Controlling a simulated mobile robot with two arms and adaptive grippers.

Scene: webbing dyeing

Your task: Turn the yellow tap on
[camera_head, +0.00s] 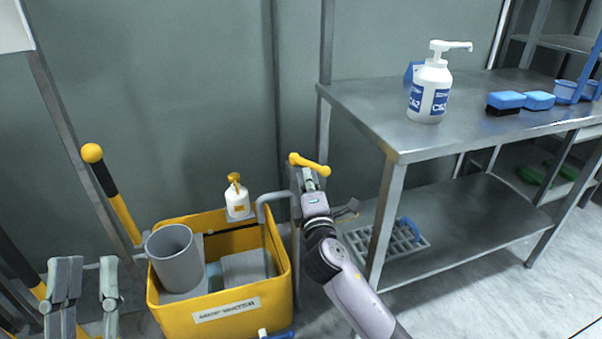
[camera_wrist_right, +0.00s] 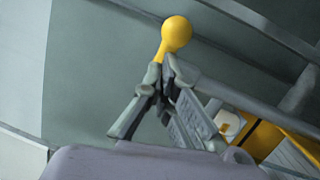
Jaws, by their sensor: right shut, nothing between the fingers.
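The yellow tap handle (camera_head: 311,165) is a bar with rounded ends, lying nearly level and slanting down to the right. It stands above the grey spout pipe (camera_head: 262,208) that bends into the yellow bin. My right gripper (camera_head: 308,178) is at the handle, just below and in front of it, shut and empty. In the right wrist view its fingertips (camera_wrist_right: 166,72) meet right under the handle's round yellow end (camera_wrist_right: 176,34); I cannot tell whether they touch. My left gripper (camera_head: 86,268) is open and empty at the lower left, far from the tap.
The yellow bin (camera_head: 228,312) holds a grey cylinder (camera_head: 175,258); a white bottle with a yellow pump (camera_head: 237,200) is at its back. A yellow-ended pole (camera_head: 112,195) leans left.

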